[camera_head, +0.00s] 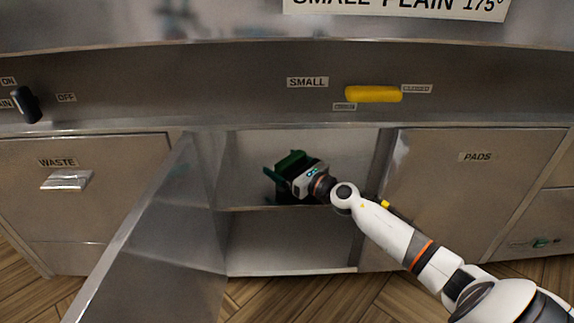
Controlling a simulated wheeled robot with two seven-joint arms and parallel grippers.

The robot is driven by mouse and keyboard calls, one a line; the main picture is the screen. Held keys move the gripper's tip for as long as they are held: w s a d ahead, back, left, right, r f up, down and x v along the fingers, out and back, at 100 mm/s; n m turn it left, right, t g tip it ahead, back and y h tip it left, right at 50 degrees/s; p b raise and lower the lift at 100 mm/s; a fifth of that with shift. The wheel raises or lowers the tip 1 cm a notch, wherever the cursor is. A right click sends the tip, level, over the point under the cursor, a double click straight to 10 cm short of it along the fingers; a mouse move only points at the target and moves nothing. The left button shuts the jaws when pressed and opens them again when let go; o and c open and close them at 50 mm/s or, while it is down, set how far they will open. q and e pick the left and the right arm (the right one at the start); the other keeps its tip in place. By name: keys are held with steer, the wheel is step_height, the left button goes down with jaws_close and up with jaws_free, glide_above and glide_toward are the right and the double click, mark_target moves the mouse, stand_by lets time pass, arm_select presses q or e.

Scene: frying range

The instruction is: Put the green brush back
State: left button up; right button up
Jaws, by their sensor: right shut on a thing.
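My right gripper (282,173) reaches from the right into the open middle compartment, just above its shelf. It is shut on the green brush (291,159), which shows as dark green parts around the gripper's end. The gripper hides much of the brush, and I cannot tell whether the brush touches the shelf (338,209). My left gripper is not in view.
The compartment's door (150,245) stands open to the left. A closed WASTE front (95,210) is at left and a PADS front (480,195) at right. A yellow handle (373,94) sits above. The lower compartment looks empty.

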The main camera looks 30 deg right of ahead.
mark_target(294, 170)
steer(key=shift+a+r, duration=0.1)
steer(key=o, duration=1.4)
steer(key=shift+o, duration=0.9)
steer(key=shift+p+v, duration=0.45)
steer(key=shift+v, duration=3.35)
